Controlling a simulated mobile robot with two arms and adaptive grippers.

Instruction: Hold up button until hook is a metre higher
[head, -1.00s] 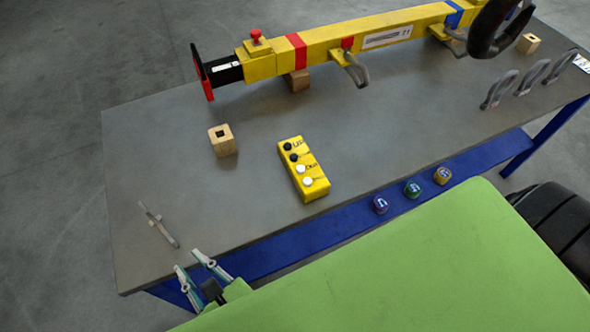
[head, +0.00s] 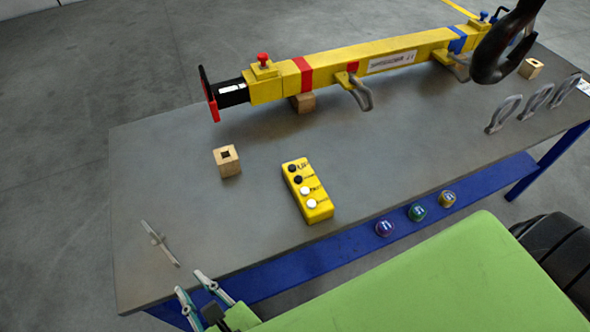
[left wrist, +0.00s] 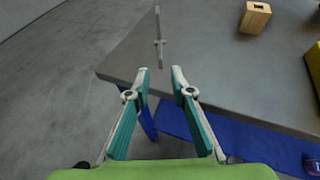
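The yellow control box (head: 307,190) lies on the grey table (head: 265,225), with two black buttons (head: 294,173) and two white buttons (head: 308,197) in a row. Its lettering is too small to read surely. Its edge shows in the left wrist view (left wrist: 314,66). The black hook (head: 497,60) hangs at the upper right, in front of the far end of the yellow beam. My left gripper (head: 189,282) is open and empty at the table's near left corner, well away from the box. It shows from above in the left wrist view (left wrist: 160,70). My right gripper is out of view.
The yellow beam (head: 330,66) lies along the back of the table on wooden blocks. A wooden block with a hole (head: 227,161) and a thin metal pin (head: 160,243) lie left of the box. Grey shackles (head: 534,100) stand at right.

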